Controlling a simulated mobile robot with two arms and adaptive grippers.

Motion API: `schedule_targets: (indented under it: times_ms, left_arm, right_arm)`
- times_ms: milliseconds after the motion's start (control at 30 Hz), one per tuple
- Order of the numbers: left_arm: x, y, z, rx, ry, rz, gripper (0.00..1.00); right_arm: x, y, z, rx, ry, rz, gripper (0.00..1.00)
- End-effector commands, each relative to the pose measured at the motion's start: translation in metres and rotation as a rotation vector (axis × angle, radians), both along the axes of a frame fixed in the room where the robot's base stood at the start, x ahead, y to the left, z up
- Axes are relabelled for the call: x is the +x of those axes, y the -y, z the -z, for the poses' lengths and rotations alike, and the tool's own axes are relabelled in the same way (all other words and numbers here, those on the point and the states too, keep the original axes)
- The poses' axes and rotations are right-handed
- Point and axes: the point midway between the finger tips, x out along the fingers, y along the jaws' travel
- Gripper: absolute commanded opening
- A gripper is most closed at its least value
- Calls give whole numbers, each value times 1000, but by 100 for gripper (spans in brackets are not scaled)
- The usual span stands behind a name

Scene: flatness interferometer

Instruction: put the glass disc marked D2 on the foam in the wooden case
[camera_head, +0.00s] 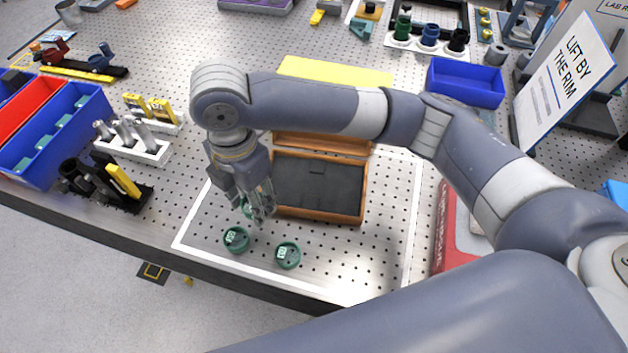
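Two round green-rimmed discs with small pale labels, a left disc (236,239) and a right disc (288,254), lie on the perforated table near its front edge. Their marks are too small to read surely. The open wooden case (318,215) has dark foam (322,183) inside; the visible foam is bare. My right arm covers part of the case's back. My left gripper is not in view.
A white line (180,240) frames the work area. A blue tray (466,82) and a "LIFT BY THE RIM" sign (565,75) stand at the back right. Holders (133,145) and blue and red bins (62,135) stand at the left.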

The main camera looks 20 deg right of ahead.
Motion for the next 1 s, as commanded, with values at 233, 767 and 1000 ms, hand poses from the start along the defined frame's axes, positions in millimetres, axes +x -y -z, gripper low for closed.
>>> schedule_targets:
  times_ms: [233, 767, 1000]
  left_arm:
    - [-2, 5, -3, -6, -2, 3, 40]
    - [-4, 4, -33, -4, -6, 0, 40]
    - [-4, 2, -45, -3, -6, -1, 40]
  right_arm:
    - [-3, -22, -3, -6, 8, -250, 16]
    - [29, 77, 4, -10, 6, -271, 16]
    - [44, 121, 9, -8, 7, -274, 16]
